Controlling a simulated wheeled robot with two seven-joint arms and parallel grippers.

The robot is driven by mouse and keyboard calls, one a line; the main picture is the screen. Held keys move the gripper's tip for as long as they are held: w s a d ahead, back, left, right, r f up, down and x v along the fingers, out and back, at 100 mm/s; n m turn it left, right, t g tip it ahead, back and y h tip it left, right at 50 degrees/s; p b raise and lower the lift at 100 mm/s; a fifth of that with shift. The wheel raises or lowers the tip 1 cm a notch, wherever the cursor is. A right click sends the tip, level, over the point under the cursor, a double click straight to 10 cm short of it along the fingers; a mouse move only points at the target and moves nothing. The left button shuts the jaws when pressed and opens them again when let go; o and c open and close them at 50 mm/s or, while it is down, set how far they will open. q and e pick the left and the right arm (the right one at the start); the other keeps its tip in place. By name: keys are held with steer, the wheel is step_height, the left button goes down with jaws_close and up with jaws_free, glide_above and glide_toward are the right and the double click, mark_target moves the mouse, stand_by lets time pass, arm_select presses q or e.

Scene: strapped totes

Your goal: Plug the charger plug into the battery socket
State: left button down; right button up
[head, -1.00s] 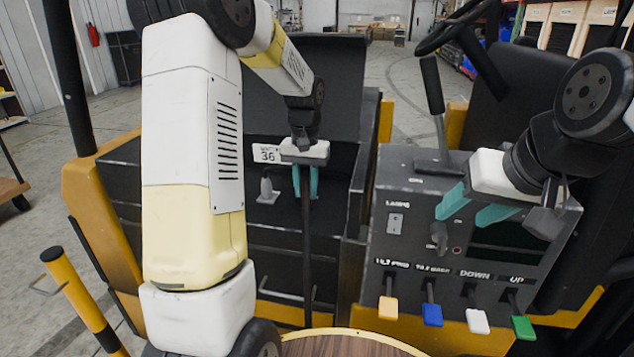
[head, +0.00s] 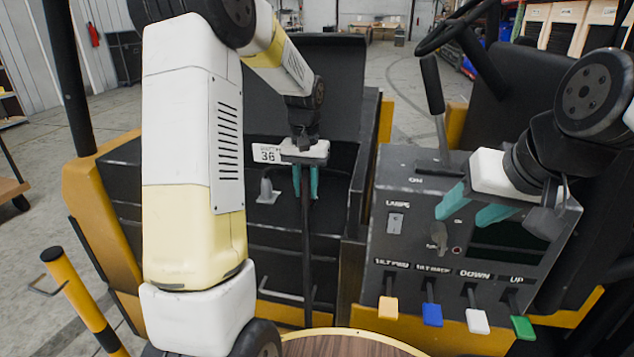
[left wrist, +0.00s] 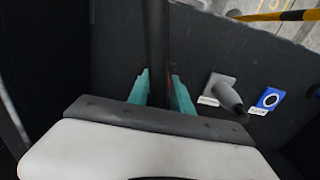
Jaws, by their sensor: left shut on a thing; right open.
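My left gripper (head: 305,194) points down inside the open battery compartment. The left wrist view shows the fingers (left wrist: 160,98) around the same dark shaft (left wrist: 156,45). A grey fitting (head: 267,188), likely the battery socket, stands left of the gripper, apart from it. In the left wrist view this fitting (left wrist: 222,88) is right of the fingers, beside a blue label (left wrist: 269,99). My right gripper (head: 461,218) is open and empty.
The raised black lid (head: 340,95) stands behind the left gripper. A "36" plate (head: 267,153) is on the compartment wall. The control panel (head: 385,240), with a key and coloured levers, lies beneath and around my right gripper. A yellow-black post (head: 80,300) stands at left.

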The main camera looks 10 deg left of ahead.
mark_target(306, 172)
arm_select(q)
steer(key=shift+f, duration=0.6)
steer(key=c, duration=1.1)
jaws_free()
steer(key=shift+o, duration=0.2)
step_height(306, 172, up, 7)
steer(key=shift+r, duration=0.4)
